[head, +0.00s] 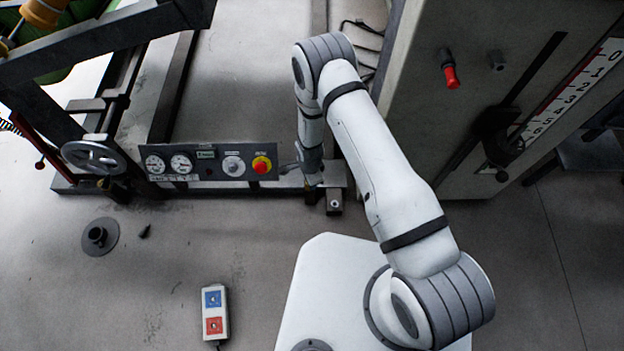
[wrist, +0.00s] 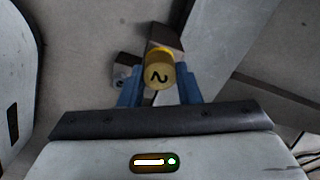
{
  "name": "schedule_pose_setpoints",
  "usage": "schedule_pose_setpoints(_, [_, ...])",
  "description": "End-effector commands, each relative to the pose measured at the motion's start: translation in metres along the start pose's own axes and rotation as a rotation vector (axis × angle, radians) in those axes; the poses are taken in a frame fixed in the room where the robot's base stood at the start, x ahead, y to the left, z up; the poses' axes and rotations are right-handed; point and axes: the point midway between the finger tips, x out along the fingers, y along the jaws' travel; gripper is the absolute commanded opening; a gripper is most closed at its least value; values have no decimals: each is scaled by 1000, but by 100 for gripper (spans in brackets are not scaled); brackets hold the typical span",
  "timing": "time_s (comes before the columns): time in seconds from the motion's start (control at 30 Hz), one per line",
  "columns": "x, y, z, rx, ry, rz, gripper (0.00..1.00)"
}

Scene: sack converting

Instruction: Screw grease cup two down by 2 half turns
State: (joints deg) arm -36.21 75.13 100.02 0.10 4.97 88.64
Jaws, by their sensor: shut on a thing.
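Grease cup two (wrist: 160,76) is a round brass-yellow cup marked with a dark "2", seen from its capped end in the wrist view. My gripper (wrist: 159,90) has its two blue fingers on either side of the cup and is shut on it. In the head view my gripper (head: 313,180) reaches down at the right end of the machine's low frame beam. The cup itself is hidden there by my arm and gripper.
A control panel (head: 208,163) with gauges and a red-yellow stop button stands just left of my gripper. A handwheel (head: 94,157) is farther left. A tall grey cabinet (head: 440,110) rises on the right. A pendant (head: 214,312) lies on the open floor.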

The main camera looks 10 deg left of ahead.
Motion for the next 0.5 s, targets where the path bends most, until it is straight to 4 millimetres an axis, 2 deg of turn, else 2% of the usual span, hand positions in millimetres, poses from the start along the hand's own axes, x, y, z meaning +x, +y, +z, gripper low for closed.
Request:
schedule_pose_setpoints(0.13, [-1, -4, 2, -4, 0, -9, 7])
schedule_pose_setpoints(0.17, [-1, -4, 2, -4, 0, -9, 32])
schedule_pose_setpoints(0.4, [-1, -3, 1, -3, 0, -6, 51])
schedule_pose_setpoints(0.5, [0, -2, 1, -3, 0, -5, 52])
